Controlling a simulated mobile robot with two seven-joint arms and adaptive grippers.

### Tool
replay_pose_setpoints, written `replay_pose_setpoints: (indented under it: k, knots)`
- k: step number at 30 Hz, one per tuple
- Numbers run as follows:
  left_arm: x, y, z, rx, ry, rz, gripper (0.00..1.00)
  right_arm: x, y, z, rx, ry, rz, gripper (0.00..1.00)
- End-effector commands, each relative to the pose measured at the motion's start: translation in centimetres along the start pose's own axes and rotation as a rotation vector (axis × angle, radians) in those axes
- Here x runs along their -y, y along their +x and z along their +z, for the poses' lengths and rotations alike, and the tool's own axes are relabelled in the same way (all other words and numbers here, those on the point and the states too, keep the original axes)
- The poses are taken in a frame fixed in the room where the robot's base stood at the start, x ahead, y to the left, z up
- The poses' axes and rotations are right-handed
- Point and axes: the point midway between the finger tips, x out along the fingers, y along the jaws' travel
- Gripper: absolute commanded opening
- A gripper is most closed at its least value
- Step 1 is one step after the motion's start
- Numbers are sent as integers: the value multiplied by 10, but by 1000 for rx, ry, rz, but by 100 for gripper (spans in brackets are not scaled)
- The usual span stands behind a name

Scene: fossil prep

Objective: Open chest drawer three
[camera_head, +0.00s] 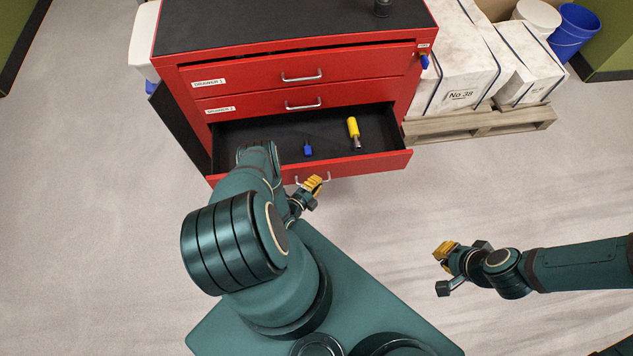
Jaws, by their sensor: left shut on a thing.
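The red chest (296,84) stands ahead with a black top. Its upper drawers, labelled drawer 1 (300,74) and drawer 2 (300,99), are shut. Below them, the third drawer (385,163) is pulled out, showing a black inside. My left gripper (313,184) is at this drawer's silver handle (326,178), shut on it; my arm hides part of the drawer's left side. My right gripper (443,250) is away from the chest, over the floor at the right; its fingers are too small to tell open from shut.
In the open drawer lie a yellow-handled tool (352,128) and a small blue item (308,150). White wrapped blocks (460,80) sit on a wooden pallet (480,125) right of the chest. A blue bucket (574,30) stands behind.

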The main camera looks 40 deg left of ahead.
Motion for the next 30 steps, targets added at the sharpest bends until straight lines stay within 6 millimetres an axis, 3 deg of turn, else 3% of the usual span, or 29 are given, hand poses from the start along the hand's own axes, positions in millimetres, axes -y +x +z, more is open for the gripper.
replay_pose_setpoints:
  k: [4, 6, 7, 20, 30]
  knots:
    - [0, 2, -4, -8, -3, 0, 0, 0, 0, 0, 0, 0, 0, 0]
    - [0, 2, -4, -8, -3, 0, 31, 0, 0, 0, 0, 0, 0, 0]
    - [0, 1, -4, -7, -3, 0, 41, 0, 0, 0, 0, 0, 0, 0]
    - [0, -8, -1, -2, -2, 1, 41, 0, 0, 0, 0, 0, 0, 0]
    - [-1, -71, -1, -2, -3, 4, 41, 0, 0, 0, 0, 0, 0, 0]
